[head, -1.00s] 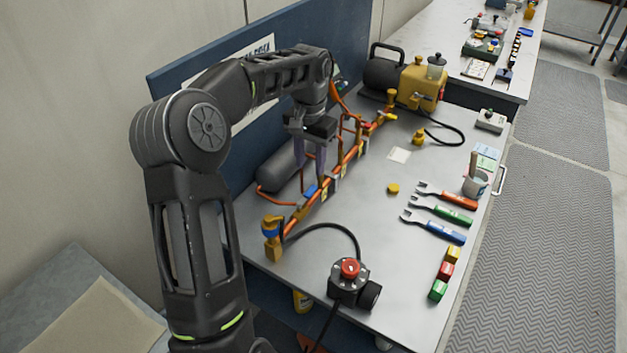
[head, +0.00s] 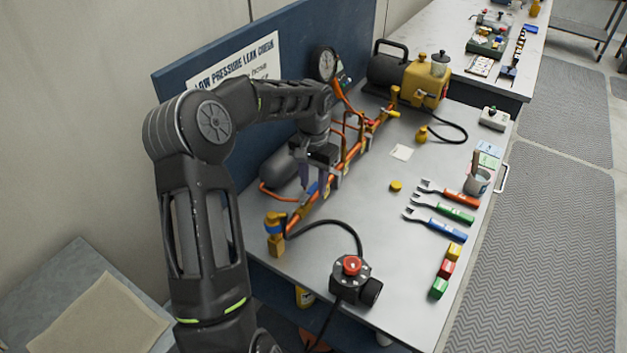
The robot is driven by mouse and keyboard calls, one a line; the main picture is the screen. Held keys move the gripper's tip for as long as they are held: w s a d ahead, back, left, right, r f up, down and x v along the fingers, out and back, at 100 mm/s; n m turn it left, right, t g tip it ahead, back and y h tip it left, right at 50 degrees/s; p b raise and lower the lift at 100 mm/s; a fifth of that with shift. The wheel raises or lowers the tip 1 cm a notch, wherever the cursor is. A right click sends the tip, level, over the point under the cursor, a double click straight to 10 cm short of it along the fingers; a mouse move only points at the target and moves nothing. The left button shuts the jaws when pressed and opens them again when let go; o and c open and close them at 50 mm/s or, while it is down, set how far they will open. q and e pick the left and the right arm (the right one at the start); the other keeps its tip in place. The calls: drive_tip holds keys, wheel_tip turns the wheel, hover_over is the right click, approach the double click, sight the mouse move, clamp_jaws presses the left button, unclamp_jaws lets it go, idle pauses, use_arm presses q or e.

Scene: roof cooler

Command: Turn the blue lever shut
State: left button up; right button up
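The blue lever (head: 312,188) sits on the orange copper pipe line (head: 294,218) on the bench, toward its near end. In the head view it is small and partly covered by my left gripper, so its exact angle is hard to tell. My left gripper (head: 314,190) points down over the pipe, right at the lever. Its two dark purple fingers are apart with a gap between them. I cannot tell whether they touch the lever. My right gripper is not in view.
A grey cylinder (head: 278,167) lies behind the pipe, and a gauge (head: 326,63) stands behind the arm. A yellow pump (head: 424,82) is at the far end.

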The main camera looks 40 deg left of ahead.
use_arm(q)
clamp_jaws()
idle(1.4)
